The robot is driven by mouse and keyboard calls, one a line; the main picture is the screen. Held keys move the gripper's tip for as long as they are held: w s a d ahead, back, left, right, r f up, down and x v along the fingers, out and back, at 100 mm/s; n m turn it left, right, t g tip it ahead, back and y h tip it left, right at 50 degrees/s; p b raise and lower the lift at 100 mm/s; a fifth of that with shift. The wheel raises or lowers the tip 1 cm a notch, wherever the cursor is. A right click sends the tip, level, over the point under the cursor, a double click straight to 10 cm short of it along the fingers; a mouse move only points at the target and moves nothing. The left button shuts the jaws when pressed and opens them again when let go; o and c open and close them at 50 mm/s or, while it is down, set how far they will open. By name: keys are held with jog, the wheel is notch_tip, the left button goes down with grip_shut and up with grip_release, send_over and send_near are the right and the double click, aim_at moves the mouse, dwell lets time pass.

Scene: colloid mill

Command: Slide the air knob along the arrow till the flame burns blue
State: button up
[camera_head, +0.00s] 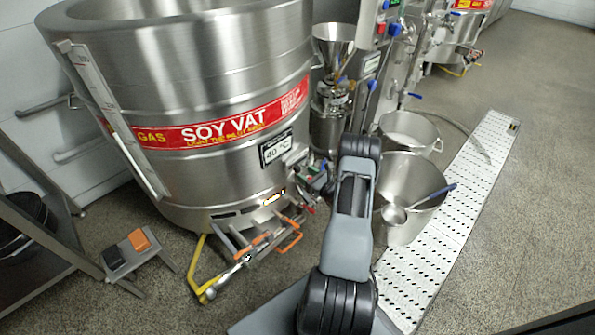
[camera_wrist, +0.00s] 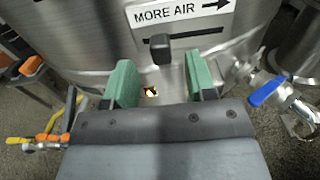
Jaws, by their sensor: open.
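The black air knob (camera_wrist: 160,48) shows in the wrist view, standing out from the steel vat wall below the "MORE AIR" label (camera_wrist: 181,14), whose arrow points right. A dark slot runs beside the knob. My gripper (camera_wrist: 158,73) is open, with one green pad on each side of the knob in the picture. I cannot tell whether the knob is within the depth of the pads; neither pad visibly touches it. The flame (camera_wrist: 152,91) shows yellow-orange through a small opening below the knob.
The soy vat (camera_head: 200,95) stands ahead. A blue-handled valve (camera_wrist: 268,90) is right of the gripper; a yellow pipe with orange handles (camera_wrist: 45,138) is low left.

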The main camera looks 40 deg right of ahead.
aim_at(300, 170)
jog(key=shift+w+a+b, duration=0.25)
jog(key=shift+w, duration=1.05)
jog(key=shift+w+a+b, duration=0.25)
jog(key=shift+w, duration=1.05)
jog(key=shift+c, duration=0.3)
grip_shut()
